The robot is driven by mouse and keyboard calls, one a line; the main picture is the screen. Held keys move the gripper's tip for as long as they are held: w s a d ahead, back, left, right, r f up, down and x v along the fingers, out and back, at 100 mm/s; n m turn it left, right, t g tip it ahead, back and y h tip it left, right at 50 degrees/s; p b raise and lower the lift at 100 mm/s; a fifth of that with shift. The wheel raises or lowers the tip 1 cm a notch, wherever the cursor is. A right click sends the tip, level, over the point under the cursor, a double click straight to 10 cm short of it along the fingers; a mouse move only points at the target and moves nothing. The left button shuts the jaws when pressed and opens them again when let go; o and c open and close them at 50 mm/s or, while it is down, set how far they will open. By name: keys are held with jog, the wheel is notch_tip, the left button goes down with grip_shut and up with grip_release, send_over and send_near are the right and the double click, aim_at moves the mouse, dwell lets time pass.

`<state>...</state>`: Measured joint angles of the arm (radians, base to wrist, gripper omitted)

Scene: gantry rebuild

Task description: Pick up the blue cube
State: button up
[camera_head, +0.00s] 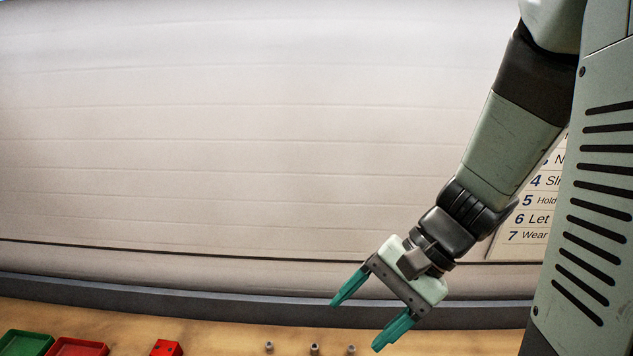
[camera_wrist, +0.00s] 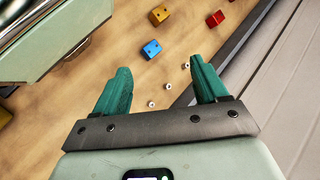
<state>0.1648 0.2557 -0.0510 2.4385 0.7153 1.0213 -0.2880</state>
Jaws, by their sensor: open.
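The blue cube (camera_wrist: 151,49) lies on the wooden table, with small dark dots on its side, in the wrist view. It is beyond my fingertips, roughly in line with the gap between them, and apart from both. The head view does not show it. My gripper (camera_wrist: 161,82) is open and empty, with two teal fingers spread wide. In the head view my gripper (camera_head: 359,318) hangs at the lower right, over the back part of the table.
A yellow cube (camera_wrist: 158,15) and a red cube (camera_wrist: 215,18) lie beyond the blue one. The red cube (camera_head: 165,348) also shows in the head view. Several small grey nuts (camera_head: 315,349) lie nearby. Green (camera_head: 26,335) and red (camera_head: 78,341) trays are at left. A wall (camera_head: 250,150) stands behind.

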jog(key=s+f+m+t+y, duration=0.1)
jog(key=f+m+y, duration=0.1)
jog(key=f+m, duration=0.2)
jog(key=s+a+f+m+t+y, duration=0.1)
jog(key=f+m, duration=0.3)
jog(key=f, duration=0.6)
jog(key=a+f+m+t+y, duration=0.1)
jog(key=f+m+y, duration=0.2)
jog(key=f, duration=0.4)
jog(key=shift+s+f+m+t, duration=0.25)
jog(key=shift+s+m+t, duration=0.15)
jog(key=shift+m, duration=0.5)
jog(key=shift+s+a+f, duration=0.1)
jog(key=shift+s+f, duration=0.05)
jog(key=shift+f, duration=0.15)
jog(key=x, duration=1)
jog(key=shift+a+f, duration=0.2)
jog(key=shift+f, duration=0.2)
jog(key=c, duration=1.2)
jog(key=shift+r, duration=0.1)
